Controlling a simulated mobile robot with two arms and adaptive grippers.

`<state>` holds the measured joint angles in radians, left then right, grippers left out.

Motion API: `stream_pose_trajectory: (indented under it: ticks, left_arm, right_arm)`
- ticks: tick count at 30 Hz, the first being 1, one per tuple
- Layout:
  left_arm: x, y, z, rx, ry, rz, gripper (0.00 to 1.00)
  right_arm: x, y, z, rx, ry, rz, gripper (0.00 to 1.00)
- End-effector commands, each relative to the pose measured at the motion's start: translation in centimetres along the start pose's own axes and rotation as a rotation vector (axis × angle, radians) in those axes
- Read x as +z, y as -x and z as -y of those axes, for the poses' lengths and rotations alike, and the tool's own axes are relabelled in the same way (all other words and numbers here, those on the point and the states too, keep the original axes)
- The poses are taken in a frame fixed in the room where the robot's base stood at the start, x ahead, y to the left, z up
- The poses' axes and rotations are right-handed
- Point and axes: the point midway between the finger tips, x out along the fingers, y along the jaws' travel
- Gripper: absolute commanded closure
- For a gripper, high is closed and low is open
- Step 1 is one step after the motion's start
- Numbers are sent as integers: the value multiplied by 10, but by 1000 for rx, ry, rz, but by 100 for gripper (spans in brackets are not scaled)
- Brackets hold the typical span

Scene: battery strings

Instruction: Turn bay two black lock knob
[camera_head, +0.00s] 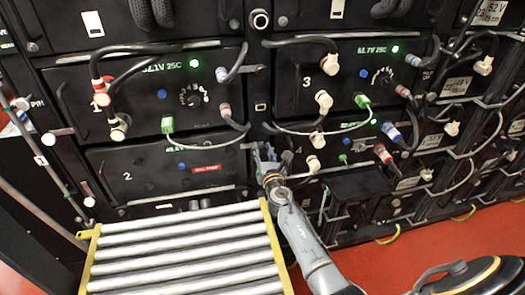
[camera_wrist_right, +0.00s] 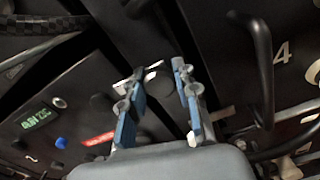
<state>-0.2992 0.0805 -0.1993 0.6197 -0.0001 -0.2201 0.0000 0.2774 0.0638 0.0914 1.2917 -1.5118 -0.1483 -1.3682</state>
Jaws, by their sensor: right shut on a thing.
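Bay two (camera_head: 150,170) is the lower left black panel, marked 2, with a green display, a blue button and a red label. It also shows in the right wrist view (camera_wrist_right: 75,95). My right gripper (camera_head: 264,153) is at the right edge of this bay, on the post between bays 2 and 4. In the wrist view its blue-padded fingers (camera_wrist_right: 159,76) are on both sides of the dark round lock knob (camera_wrist_right: 158,83), shut on it. A bright metal piece shows beside the knob. In the head view the gripper hides the knob. My left gripper is not in view.
A roller table with yellow sides (camera_head: 267,225) stands in front of bay two. Bay four's black handle (camera_wrist_right: 262,70) is close to the right of the gripper. Cables hang across bays one (camera_head: 150,95), three and four. Red floor shows at lower right.

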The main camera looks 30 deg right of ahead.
Motion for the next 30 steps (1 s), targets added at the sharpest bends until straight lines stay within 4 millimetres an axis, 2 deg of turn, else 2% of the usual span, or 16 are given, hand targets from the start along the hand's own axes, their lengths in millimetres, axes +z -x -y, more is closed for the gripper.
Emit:
stream_pose_trajectory:
  ticks: [8, 30]
  left_arm:
    - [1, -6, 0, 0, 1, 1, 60]
    - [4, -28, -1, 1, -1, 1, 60]
  right_arm:
    - [-1, 0, 0, 0, -154, 1, 100]
    - [-2, 0, 1, 0, -852, 1, 100]
